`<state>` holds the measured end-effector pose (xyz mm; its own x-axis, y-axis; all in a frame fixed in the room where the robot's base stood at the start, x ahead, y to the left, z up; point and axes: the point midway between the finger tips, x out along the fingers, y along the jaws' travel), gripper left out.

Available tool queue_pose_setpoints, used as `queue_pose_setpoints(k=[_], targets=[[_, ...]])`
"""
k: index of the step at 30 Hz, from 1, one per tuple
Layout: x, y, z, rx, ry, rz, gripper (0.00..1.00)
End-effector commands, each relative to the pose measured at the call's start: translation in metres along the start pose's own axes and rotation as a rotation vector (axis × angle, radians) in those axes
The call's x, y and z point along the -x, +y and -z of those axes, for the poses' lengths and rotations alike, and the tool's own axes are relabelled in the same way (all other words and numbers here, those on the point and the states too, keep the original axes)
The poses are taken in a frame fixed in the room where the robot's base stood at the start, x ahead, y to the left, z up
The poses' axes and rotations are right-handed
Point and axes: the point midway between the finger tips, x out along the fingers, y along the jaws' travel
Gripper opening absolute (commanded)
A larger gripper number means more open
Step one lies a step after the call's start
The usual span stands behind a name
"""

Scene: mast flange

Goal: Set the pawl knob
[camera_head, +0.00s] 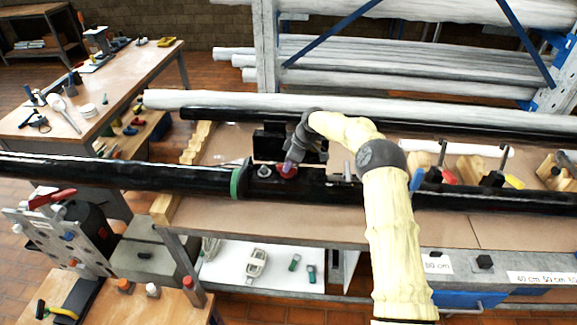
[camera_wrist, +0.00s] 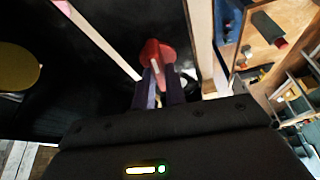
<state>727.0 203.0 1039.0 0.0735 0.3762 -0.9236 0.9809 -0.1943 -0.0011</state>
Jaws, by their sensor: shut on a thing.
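A red knob (camera_head: 287,170) sits on the black mast tube (camera_head: 120,174), just right of a green ring (camera_head: 237,184). I take this red knob to be the pawl knob. It also shows in the wrist view (camera_wrist: 156,54), between the ends of two dark fingers. My gripper (camera_head: 291,160) reaches down to it from above and is shut on it. In the wrist view my gripper (camera_wrist: 158,85) has its fingers close together on the knob's sides. The underside of the knob and its seat are hidden.
A grey bolt-like part (camera_head: 264,171) stands just left of the knob. A black upright block (camera_head: 268,146) is behind it. Clamps with coloured handles (camera_head: 440,165) stand along the tube at right. A white roll (camera_head: 330,104) lies behind. A side table (camera_head: 95,95) holds tools.

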Motion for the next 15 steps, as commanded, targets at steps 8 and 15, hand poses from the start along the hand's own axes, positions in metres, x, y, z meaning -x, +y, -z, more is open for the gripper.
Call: queue_pose_setpoints(k=[8,15], targets=[[0.0009,0.0014,-0.0001,0.041,0.000,0.013,0.00],[0.0011,0.0014,-0.0002,0.042,-0.001,0.014,0.00]])
